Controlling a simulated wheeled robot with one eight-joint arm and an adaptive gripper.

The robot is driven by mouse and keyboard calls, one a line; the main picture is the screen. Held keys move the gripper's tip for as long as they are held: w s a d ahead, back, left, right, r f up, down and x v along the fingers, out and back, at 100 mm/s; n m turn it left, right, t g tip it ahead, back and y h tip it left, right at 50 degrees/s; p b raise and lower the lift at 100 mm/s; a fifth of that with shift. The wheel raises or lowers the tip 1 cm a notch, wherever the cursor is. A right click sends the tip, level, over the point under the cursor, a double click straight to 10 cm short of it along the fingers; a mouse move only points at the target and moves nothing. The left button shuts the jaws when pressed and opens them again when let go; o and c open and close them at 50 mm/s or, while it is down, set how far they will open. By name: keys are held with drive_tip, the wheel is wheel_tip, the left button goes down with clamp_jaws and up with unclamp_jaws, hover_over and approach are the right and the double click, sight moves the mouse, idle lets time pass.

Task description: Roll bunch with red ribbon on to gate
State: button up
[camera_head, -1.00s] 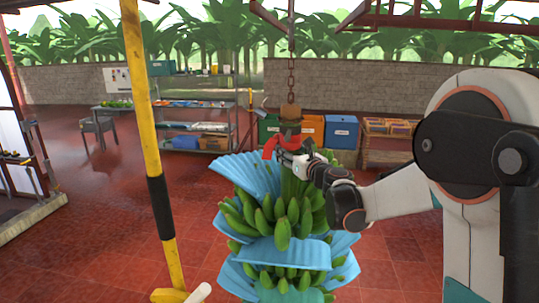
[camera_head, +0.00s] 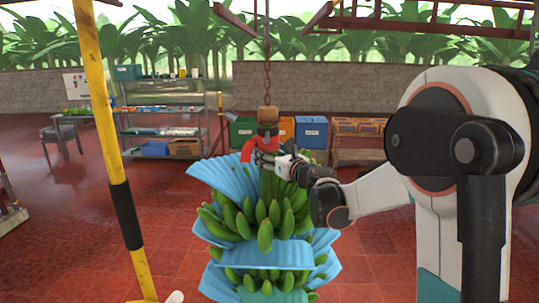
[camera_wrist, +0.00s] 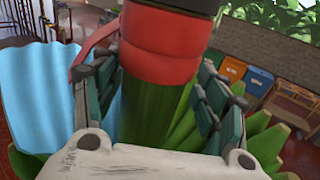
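The bunch (camera_head: 262,225) of green bananas hangs upright from a chain (camera_head: 267,75), with blue sheets between its hands of fruit. A red ribbon (camera_head: 248,148) is wrapped round the top of its stem; in the wrist view the ribbon (camera_wrist: 165,45) fills the upper middle. My gripper (camera_head: 268,155) reaches in from the right at the stem, just below the ribbon. In the wrist view its dark green fingers flank the green stem (camera_wrist: 150,108) closely on both sides and lean in on it. Their far-side contact is hidden. I cannot make out which part is the gate.
A yellow pole (camera_head: 100,110) with a black band stands close at left. Red overhead rails (camera_head: 420,22) run at top right. Shelves (camera_head: 160,130), crates (camera_head: 311,132) and a stone wall stand behind. The red tiled floor is clear around the bunch.

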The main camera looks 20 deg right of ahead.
hover_over(291, 190)
drive_tip(key=shift+s+a, duration=0.15)
drive_tip(key=shift+s, duration=0.05)
idle(0.5)
idle(0.4)
